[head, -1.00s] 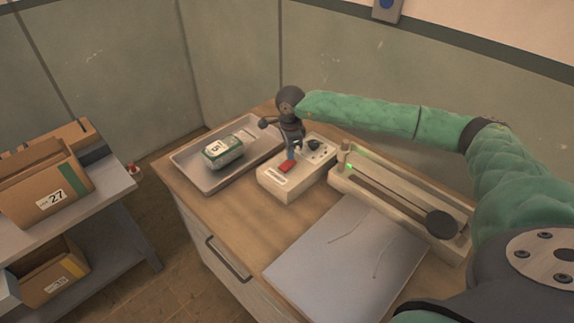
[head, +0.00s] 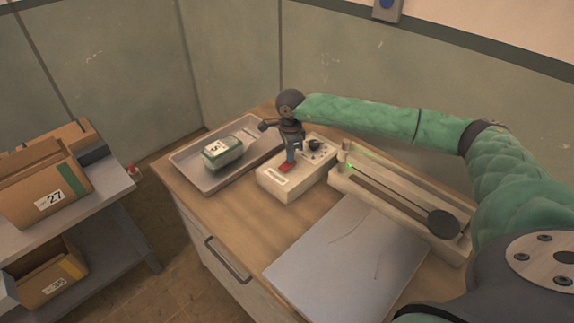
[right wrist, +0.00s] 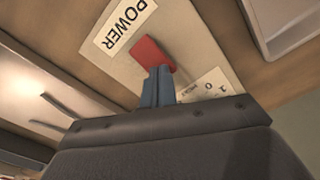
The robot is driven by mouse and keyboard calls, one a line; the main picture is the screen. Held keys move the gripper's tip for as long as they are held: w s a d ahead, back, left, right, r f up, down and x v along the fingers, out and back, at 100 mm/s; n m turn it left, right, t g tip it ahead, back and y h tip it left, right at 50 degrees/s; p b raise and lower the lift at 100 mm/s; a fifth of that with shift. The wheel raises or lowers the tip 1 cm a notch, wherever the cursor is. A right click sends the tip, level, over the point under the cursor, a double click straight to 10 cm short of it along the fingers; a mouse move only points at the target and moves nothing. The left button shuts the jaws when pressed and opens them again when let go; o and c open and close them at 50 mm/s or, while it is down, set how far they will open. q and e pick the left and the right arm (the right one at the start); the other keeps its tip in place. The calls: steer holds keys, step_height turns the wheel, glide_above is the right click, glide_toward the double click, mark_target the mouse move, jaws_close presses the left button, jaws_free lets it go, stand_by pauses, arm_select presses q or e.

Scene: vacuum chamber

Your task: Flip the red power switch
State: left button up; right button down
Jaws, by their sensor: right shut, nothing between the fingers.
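The red power switch (head: 286,168) sits on top of a cream control box (head: 272,187) on the wooden table. In the right wrist view the red switch (right wrist: 151,54) lies beside a label reading POWER (right wrist: 124,24). My right gripper (head: 290,160) points down at the box, its blue fingers shut with nothing between them. In the right wrist view the fingertips (right wrist: 157,72) are at the near edge of the switch and seem to touch it. The fingers hide part of the switch. My left gripper is not in view.
A metal tray (head: 196,182) with a green package (head: 222,153) stands left of the box. A cream frame with a black disc (head: 443,224) stands to the right. A grey mat (head: 340,262) lies in front. Shelves with cardboard boxes (head: 45,188) stand at the left.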

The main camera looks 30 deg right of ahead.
steer(key=shift+f, duration=0.3)
steer(key=shift+r, duration=3.5)
